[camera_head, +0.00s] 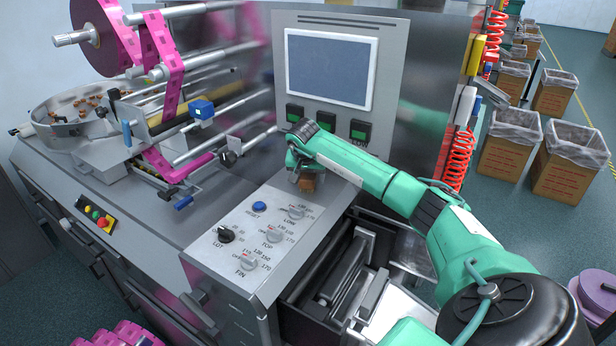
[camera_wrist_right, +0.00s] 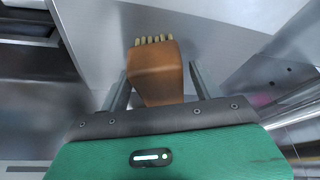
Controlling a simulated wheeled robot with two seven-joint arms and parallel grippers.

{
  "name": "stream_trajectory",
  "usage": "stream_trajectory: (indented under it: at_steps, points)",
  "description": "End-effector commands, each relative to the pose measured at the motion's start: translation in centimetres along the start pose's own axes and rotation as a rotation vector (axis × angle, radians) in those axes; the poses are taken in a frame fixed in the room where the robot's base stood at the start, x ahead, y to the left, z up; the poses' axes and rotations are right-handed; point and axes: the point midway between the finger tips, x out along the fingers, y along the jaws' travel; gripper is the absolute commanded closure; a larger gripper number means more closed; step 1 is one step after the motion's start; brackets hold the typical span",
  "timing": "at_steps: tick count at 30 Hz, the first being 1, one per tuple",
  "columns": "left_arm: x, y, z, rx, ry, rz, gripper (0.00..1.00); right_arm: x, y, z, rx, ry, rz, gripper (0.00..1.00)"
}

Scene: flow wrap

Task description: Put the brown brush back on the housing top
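The brown brush (camera_wrist_right: 155,75) is a wooden block with a row of pale bristles at its far end, in the right wrist view. In the head view the brush (camera_head: 312,182) shows below my right gripper (camera_head: 306,170), at the back of the grey housing top (camera_head: 215,262). Whether the brush touches the surface is hard to tell. My left gripper is not in view.
Knobs and a blue reset button (camera_head: 259,207) stand on the housing top in front of the brush. A screen panel (camera_head: 328,70) with green-lit buttons rises behind. An open bay (camera_head: 345,270) lies to the right. Film rollers (camera_head: 215,100) stand to the left.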

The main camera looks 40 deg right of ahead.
Motion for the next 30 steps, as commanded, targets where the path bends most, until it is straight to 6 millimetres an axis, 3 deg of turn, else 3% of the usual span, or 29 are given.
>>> stream_trajectory:
  at_steps: [11,21,30]
  points:
    - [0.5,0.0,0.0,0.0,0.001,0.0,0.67,-1.0,-0.1,-0.1,0.0,0.003,-0.003,0.35]
    - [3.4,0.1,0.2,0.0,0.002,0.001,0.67,-7.8,-0.1,-0.1,0.0,0.005,-0.005,0.35]
    - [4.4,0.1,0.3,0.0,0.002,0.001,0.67,-11.6,0.0,-0.1,0.001,0.002,-0.002,0.35]
